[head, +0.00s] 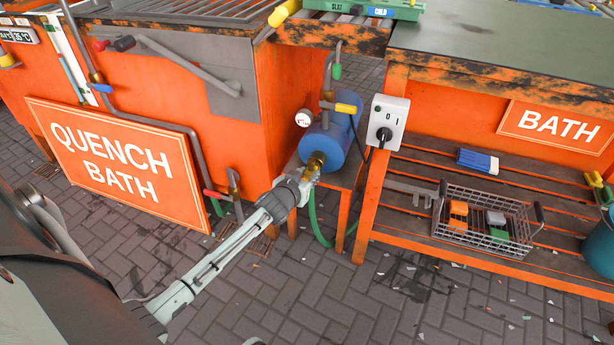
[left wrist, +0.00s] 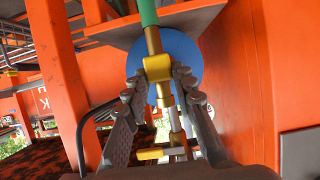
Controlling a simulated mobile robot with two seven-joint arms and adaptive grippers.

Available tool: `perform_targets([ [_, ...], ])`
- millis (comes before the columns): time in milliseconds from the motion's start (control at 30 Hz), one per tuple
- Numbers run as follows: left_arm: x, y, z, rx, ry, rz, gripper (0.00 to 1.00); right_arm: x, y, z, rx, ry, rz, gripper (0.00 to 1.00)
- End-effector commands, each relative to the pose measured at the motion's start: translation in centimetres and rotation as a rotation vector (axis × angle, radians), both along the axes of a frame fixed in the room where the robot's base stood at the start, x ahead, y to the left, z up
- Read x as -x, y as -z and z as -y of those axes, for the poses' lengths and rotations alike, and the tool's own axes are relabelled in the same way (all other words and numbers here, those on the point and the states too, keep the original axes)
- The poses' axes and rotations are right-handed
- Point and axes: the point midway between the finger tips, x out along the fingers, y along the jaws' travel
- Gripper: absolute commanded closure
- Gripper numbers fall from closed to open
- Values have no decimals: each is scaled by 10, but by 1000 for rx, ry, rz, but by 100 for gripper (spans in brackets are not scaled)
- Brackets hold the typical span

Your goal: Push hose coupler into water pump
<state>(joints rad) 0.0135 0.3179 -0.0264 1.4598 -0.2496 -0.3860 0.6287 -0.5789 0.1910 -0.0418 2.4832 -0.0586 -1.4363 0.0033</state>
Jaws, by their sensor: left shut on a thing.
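The blue round water pump (head: 325,147) sits on a low orange stand between the quench bath and the table. My left gripper (head: 308,174) reaches it from the lower left. A brass hose coupler (head: 316,161) shows at the pump's front, right at the fingertips. In the left wrist view, the fingers are closed around the brass block (left wrist: 158,67) of the coupler, with the blue pump face (left wrist: 187,49) right behind it. A green hose (left wrist: 148,12) joins its brass stem. Whether the coupler is fully seated is hidden. My right gripper is not in view.
A pressure gauge (head: 303,118) and a yellow-handled valve (head: 346,108) stand close above the pump. A grey switch box (head: 388,121) is on the table leg to the right. The quench bath (head: 285,95) wall is close on the left. A wire basket (head: 480,222) sits on the lower shelf.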

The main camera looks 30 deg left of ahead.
Motion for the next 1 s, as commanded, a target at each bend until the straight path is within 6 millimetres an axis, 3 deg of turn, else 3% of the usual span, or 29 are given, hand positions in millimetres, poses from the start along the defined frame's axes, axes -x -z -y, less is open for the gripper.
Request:
perform_targets([
  [800, -13, -1, -3, 1, -1, 2, 100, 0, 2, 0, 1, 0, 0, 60],
  [833, -13, -1, -3, 0, 0, 2, 71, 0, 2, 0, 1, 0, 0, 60],
  [1000, -13, -1, -3, 1, 0, 1, 51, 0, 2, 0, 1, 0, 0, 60],
])
